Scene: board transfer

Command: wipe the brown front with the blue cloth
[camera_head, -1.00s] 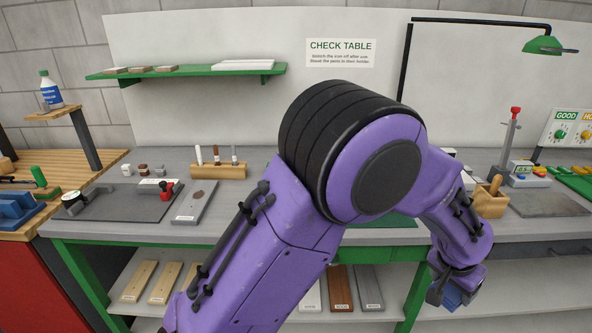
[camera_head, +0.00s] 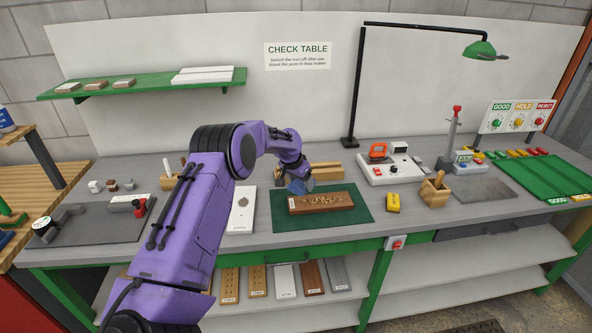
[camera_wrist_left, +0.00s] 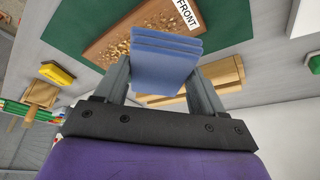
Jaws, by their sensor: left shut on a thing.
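The brown front (camera_head: 341,198) lies flat on a dark green mat (camera_head: 283,222), with light crumbs spread over its middle and a white label at its left end. It also shows in the left wrist view (camera_wrist_left: 97,52), label reading FRONT. My left gripper (camera_head: 303,182) is shut on the folded blue cloth (camera_wrist_left: 165,62), held just behind the left part of the brown front. In the head view the blue cloth (camera_head: 297,187) is partly covered by the gripper. I cannot tell whether cloth and front touch. My right gripper is not in view.
A yellow block (camera_head: 393,202) lies right of the mat. A wooden block (camera_head: 327,171) lies behind the mat. A lamp (camera_head: 480,48) reaches over the right side.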

